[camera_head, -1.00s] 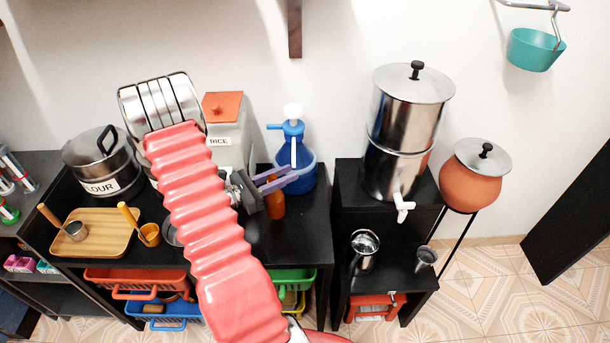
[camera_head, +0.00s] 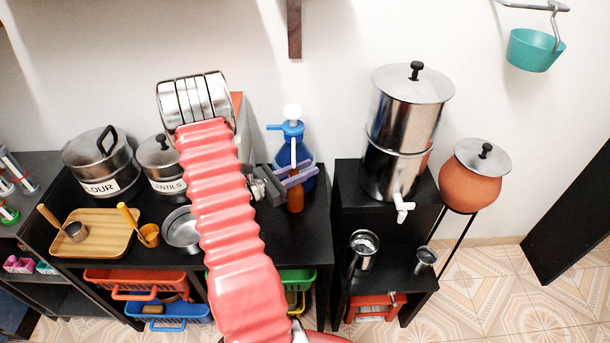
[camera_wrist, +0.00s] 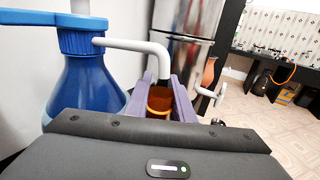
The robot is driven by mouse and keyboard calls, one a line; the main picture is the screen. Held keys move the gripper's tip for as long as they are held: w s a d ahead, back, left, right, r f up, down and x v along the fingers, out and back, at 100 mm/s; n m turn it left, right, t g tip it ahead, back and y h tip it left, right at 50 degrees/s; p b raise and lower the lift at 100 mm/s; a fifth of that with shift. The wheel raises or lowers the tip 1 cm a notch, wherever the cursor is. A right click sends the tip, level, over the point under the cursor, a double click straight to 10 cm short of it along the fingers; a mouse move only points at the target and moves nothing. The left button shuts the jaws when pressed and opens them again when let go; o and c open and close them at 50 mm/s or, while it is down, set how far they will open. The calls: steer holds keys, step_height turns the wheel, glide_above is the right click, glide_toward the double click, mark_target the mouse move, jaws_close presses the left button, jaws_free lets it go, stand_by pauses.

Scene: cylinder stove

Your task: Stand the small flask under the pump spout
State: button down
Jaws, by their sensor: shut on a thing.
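The small flask is amber (camera_head: 296,200) and upright in front of the blue pump jug (camera_head: 308,172). My gripper (camera_head: 297,177), with purple fingers, is shut on its upper part. In the wrist view the flask's open mouth (camera_wrist: 160,101) shows between the fingers, and the blue jug (camera_wrist: 75,88) is at left. The white pump spout (camera_wrist: 135,44) reaches over from the jug and bends down, its tip appearing at or just above the flask's mouth. I cannot tell whether the flask's base touches the black counter (camera_head: 262,235).
A steel water filter (camera_head: 408,120) with a white tap stands on a black stand at right, with a clay pot (camera_head: 470,180) beyond. A flour pot (camera_head: 100,160) and a lentils pot (camera_head: 158,160) are at left. The counter front right of my arm is bare.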

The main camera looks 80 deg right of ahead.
steer(key=shift+f, duration=1.25)
steer(key=c, duration=1.5)
jaws_free()
steer(key=shift+c, duration=0.2)
steer(key=v, duration=1.2)
